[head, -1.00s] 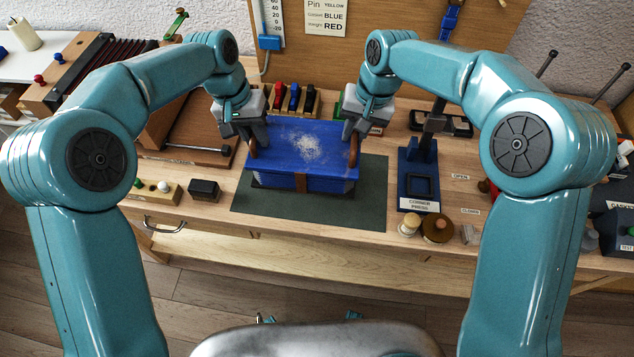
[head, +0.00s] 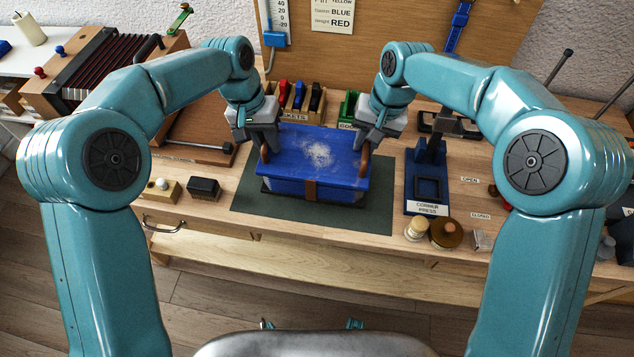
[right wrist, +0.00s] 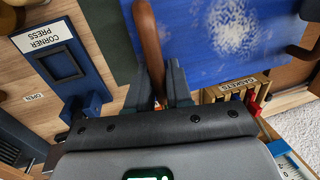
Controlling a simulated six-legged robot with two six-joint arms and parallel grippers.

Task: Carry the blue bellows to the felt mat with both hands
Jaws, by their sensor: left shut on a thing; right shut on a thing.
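The blue bellows (head: 316,160) is a blue box with a pale powdery patch on top, a brown strap at the front and a brown handle at each end. In the head view it is over the dark green felt mat (head: 362,212); I cannot tell whether it touches the mat. My left gripper (head: 264,147) is shut on the left handle. My right gripper (head: 366,147) is shut on the right handle (right wrist: 149,50), which shows between the fingers in the right wrist view. The bellows top (right wrist: 225,35) also shows there.
The blue corner press (head: 427,180) stands right of the mat. A black block (head: 204,189) and a wooden block with knobs (head: 160,190) lie to the left. Gasket bins (head: 300,100) stand behind. A glue-like pot (head: 444,233) and a small jar (head: 416,228) are at the front right.

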